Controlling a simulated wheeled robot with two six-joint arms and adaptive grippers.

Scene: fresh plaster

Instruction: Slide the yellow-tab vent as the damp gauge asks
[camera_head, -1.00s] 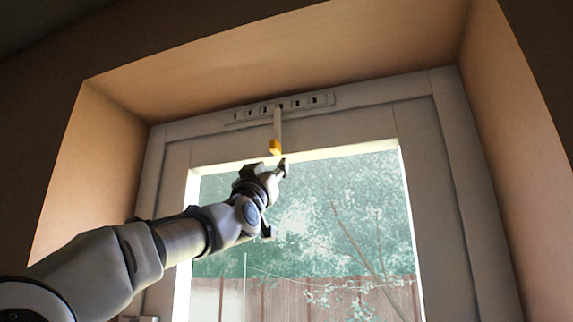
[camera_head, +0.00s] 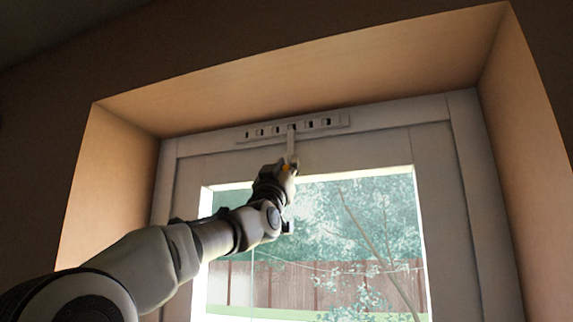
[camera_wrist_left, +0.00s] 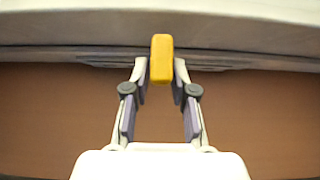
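The vent (camera_head: 340,121) is a pale strip with several small dark slots, on the top rail of the window frame. A pale stem (camera_head: 291,145) hangs from it, right of the strip's middle. The yellow tab (camera_head: 286,168) is at the stem's lower end, partly hidden by my left gripper (camera_head: 287,170). In the left wrist view, the yellow tab (camera_wrist_left: 161,58) stands upright between the fingertips of my left gripper (camera_wrist_left: 161,75). The fingers are spread, one on each side, very close to the tab; contact is unclear. No damp gauge is visible. My right gripper is out of view.
The window frame (camera_head: 450,190) sits in a deep recess, with a slanting ceiling (camera_head: 310,80) above and side walls (camera_head: 110,190) left and right. Glass with trees and a fence behind fills the lower middle. The rail beside the stem is clear.

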